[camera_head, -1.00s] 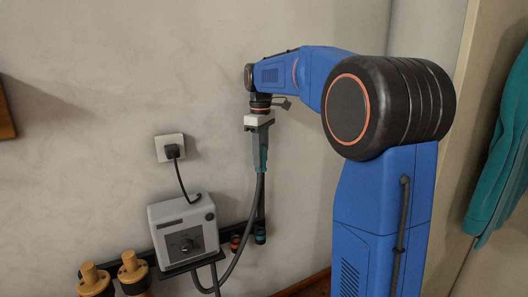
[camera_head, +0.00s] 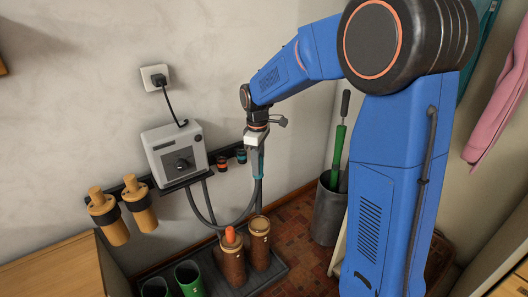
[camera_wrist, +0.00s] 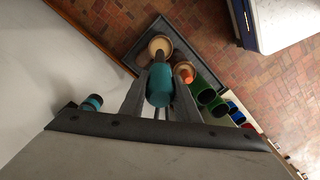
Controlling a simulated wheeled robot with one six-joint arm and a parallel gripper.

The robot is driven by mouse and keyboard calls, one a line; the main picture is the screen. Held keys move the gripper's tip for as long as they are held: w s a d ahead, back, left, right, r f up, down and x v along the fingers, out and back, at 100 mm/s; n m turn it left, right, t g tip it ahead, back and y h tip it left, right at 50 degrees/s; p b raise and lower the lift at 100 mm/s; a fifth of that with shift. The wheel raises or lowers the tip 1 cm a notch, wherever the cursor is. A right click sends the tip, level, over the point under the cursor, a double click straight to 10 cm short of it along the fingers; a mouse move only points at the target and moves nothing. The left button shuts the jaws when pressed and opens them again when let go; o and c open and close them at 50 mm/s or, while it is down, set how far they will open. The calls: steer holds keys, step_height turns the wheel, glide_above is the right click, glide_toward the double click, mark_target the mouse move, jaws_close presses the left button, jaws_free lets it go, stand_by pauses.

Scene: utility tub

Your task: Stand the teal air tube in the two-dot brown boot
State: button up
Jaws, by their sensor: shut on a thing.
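My gripper (camera_head: 256,146) is shut on the teal air tube (camera_head: 257,164), which hangs upright beside the wall rail with its dark hose below. In the wrist view the teal tube (camera_wrist: 160,86) sits between my fingers (camera_wrist: 160,104). Two brown boots stand on a dark tray below. The left brown boot (camera_head: 232,263) has an orange tube (camera_head: 230,235) standing in it. The right brown boot (camera_head: 260,249) has small pale marks, too small to count surely. In the wrist view its pale rim (camera_wrist: 152,44) shows beyond the teal tube, which partly covers its opening.
A grey blower box (camera_head: 174,153) hangs on the wall, with its hose looping to the tube. Empty orange and teal holders (camera_head: 241,156) sit on the rail. Green boots (camera_head: 188,277) share the tray (camera_head: 272,276). A grey bin (camera_head: 328,212) with a green umbrella stands right.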

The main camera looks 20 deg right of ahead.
mark_target(259, 212)
steer(key=shift+s+f, duration=0.15)
steer(key=shift+f, duration=12.35)
steer(key=o, duration=1.2)
steer(key=shift+r, duration=0.1)
